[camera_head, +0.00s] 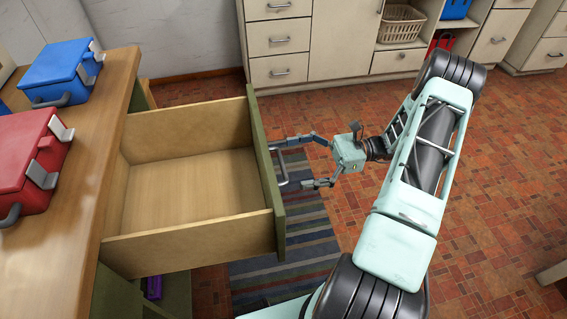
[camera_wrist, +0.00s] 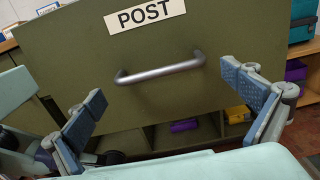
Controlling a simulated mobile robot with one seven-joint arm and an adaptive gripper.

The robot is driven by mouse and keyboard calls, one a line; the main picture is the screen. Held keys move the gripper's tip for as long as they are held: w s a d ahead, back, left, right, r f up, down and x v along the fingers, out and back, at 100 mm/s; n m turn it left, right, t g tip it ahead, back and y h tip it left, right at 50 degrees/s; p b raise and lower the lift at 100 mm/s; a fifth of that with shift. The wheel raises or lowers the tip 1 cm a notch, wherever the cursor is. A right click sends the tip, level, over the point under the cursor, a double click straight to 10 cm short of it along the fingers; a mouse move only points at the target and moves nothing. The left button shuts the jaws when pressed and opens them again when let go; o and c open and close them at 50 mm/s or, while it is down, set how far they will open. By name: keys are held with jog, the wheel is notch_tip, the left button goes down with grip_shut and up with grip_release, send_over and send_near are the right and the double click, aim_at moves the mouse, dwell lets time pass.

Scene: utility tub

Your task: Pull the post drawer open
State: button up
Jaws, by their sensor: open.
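The post drawer (camera_head: 190,185) is pulled far out of the wooden-topped cabinet at the left, and its inside is empty. Its green front (camera_head: 266,175) faces my gripper, and the wrist view shows the front (camera_wrist: 210,35) with a POST label (camera_wrist: 145,15). The metal bar handle (camera_wrist: 160,70) on the front also shows in the head view (camera_head: 281,166). My gripper (camera_head: 311,161) is open and empty. Its fingers (camera_wrist: 165,110) are spread to either side of the handle in the wrist view, and neither appears to touch it.
A blue box (camera_head: 62,72) and a red box (camera_head: 32,165) stand on the countertop (camera_head: 75,215). A striped rug (camera_head: 300,225) lies below the drawer. Pale cabinets (camera_head: 278,42) line the back wall. The tiled floor (camera_head: 500,190) at the right is mostly clear.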

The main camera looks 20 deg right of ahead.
jog(key=d, duration=0.8)
jog(key=shift+s, duration=0.35)
